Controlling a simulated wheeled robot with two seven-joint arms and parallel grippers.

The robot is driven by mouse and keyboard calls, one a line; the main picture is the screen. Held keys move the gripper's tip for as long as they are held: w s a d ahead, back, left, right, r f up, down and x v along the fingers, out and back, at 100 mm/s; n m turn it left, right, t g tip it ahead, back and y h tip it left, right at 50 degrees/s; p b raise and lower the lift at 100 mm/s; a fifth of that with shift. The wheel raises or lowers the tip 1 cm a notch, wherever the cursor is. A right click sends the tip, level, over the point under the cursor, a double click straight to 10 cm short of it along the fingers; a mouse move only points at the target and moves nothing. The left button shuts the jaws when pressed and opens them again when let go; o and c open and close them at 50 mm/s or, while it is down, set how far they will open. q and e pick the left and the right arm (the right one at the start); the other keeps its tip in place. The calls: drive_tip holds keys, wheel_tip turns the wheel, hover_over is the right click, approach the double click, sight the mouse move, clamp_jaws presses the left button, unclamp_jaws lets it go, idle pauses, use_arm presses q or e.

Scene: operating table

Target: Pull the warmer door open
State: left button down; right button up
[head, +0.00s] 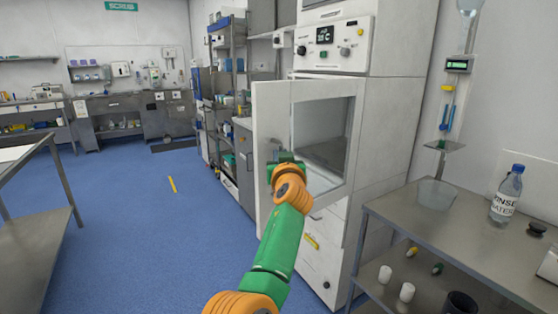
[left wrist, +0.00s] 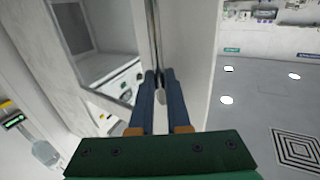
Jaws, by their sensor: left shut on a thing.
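The warmer is a tall white cabinet (head: 385,110) with a control panel (head: 330,45) above its compartment. Its white door (head: 268,110) stands partly open, swung out to the left, and the grey interior (head: 325,125) shows. My left gripper (head: 285,158) is at the door, and its arm hides part of the door and the opening's lower edge. In the left wrist view, the two blue fingers (left wrist: 160,92) are shut on the door handle (left wrist: 153,40), beside the white door panel (left wrist: 190,50). My right gripper is not in view.
A steel table (head: 440,225) with a rinse water bottle (head: 506,195) stands at the right. Another steel table (head: 40,220) is at the left edge. Shelving (head: 230,90) stands behind the door. The blue floor (head: 150,240) between is clear.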

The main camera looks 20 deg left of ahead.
use_arm(q)
drive_tip(key=shift+r, duration=0.15)
drive_tip(key=c, duration=1.2)
unclamp_jaws()
drive_tip(key=shift+d, duration=0.1)
drive_tip(key=shift+o, duration=0.2)
drive_tip(key=shift+w+d, duration=0.15)
drive_tip(key=shift+f, duration=0.2)
drive_tip(key=b+v, duration=0.3)
drive_tip(key=v, duration=0.4)
drive_tip(key=shift+b, duration=0.3)
